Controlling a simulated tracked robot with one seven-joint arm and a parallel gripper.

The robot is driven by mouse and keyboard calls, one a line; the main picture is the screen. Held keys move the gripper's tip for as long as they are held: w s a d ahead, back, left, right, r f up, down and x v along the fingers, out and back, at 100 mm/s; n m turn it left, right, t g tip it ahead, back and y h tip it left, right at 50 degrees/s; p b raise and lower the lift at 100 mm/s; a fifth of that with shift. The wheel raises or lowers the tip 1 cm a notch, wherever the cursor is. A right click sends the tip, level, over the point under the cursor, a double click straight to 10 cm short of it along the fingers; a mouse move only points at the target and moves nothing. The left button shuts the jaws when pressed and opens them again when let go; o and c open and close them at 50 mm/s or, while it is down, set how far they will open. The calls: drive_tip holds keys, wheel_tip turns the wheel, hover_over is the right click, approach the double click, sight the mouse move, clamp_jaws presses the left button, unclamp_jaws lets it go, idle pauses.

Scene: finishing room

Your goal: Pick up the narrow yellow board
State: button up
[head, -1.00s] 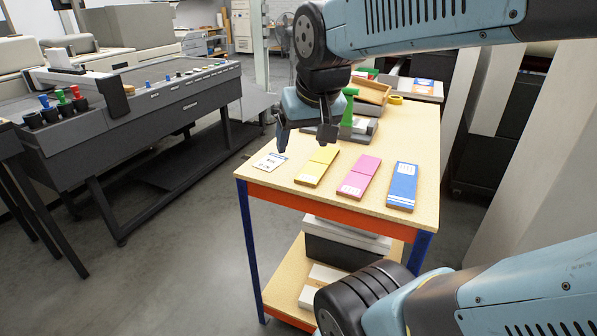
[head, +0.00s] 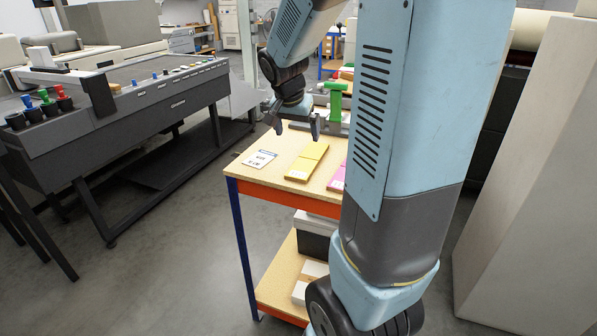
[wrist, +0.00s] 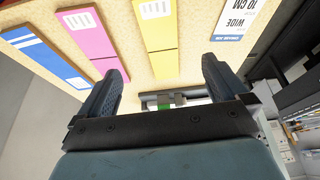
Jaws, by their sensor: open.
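The yellow board (head: 307,161) lies flat on the wooden tabletop, with a line across it and a white label at its near end. It also shows in the wrist view (wrist: 159,32), at the top middle, beyond the gap between my fingers. My gripper (head: 295,128) is open and empty, above the table and apart from the board, near its far end in the head view. The fingers also show in the wrist view (wrist: 163,72), spread wide.
A printed white card (head: 260,159) lies left of the yellow board. A pink board (head: 337,178) lies to its right, partly hidden by my arm. A blue board (wrist: 38,48) shows beyond the pink one. A green-handled tool (head: 336,101) stands behind on the table.

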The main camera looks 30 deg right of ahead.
drive_tip(key=f, duration=0.1)
hover_over(305, 164)
drive_tip(key=s+a, duration=0.2)
wheel_tip(305, 164, down, 8)
drive_tip(key=shift+w+a+r, duration=0.1)
drive_tip(key=shift+w, duration=0.05)
drive_tip(key=shift+x, duration=2.45)
drive_tip(key=shift+w, duration=0.1)
drive_tip(key=c, duration=1.1)
